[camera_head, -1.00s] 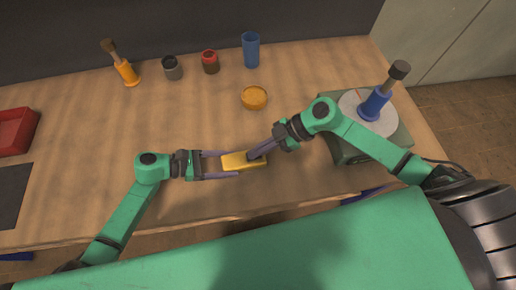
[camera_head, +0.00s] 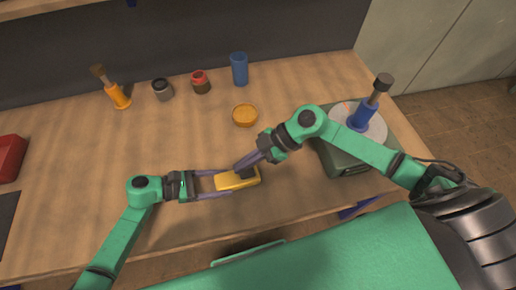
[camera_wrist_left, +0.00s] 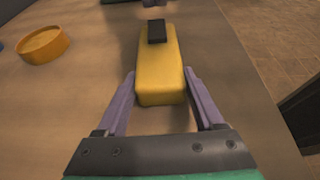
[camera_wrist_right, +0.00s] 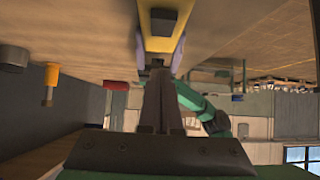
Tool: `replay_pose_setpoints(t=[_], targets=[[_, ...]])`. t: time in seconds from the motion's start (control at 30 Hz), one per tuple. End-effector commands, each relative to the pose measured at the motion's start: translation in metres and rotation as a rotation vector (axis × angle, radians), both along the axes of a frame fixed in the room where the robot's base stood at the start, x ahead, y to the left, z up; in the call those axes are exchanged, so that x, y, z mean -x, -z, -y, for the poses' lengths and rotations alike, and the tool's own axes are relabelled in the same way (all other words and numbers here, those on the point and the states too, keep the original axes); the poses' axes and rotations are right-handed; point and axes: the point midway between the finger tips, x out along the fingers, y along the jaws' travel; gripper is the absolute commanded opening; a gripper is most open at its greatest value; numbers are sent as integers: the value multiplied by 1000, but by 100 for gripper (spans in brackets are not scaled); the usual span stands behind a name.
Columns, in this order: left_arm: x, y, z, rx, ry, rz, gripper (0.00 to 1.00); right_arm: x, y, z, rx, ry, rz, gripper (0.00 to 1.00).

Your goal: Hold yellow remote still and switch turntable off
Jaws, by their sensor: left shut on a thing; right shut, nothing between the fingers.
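The yellow remote (camera_head: 226,181) sits between the fingers of my left gripper (camera_head: 224,182), which is shut on it. In the left wrist view the remote (camera_wrist_left: 160,80) lies lengthwise between the fingers, with a black switch (camera_wrist_left: 157,32) on its top. My right gripper (camera_head: 243,166) is shut and empty, its fingertips close by the switch; whether they touch it, I cannot tell. The right wrist view shows the switch (camera_wrist_right: 163,19) just beyond the fingertips. The turntable (camera_head: 343,158) stands at the right, a green base with a pale disc. A blue-handled brush (camera_head: 362,113) stands on the disc.
An orange dish (camera_head: 244,116) lies behind the grippers. An orange-handled brush (camera_head: 119,96), a grey jar (camera_head: 162,90), a red-topped jar (camera_head: 201,82) and a blue cup (camera_head: 239,69) line the back. A red container (camera_head: 10,155) is at the left edge. The middle left table is clear.

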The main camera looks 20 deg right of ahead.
Motion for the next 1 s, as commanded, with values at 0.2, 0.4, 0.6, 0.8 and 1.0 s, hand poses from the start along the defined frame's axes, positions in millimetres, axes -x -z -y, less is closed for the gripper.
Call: replay_pose_setpoints(t=[0.2, 0.4, 0.6, 0.8, 1.0], targets=[[0, 0, 0, 0, 0, 0, 0, 1, -44, 29, 7, 0, 1, 0], [0, 0, 0, 0, 0, 0, 0, 1, -76, 54, 5, 1, -1, 0], [0, 0, 0, 1, 0, 0, 0, 1, -87, 61, 1, -1, -1, 0], [0, 0, 0, 1, 0, 0, 0, 1, -87, 61, 0, 0, 0, 0], [0, 0, 0, 0, 0, 0, 100, 1, -87, 61, 0, 0, 0, 0]])
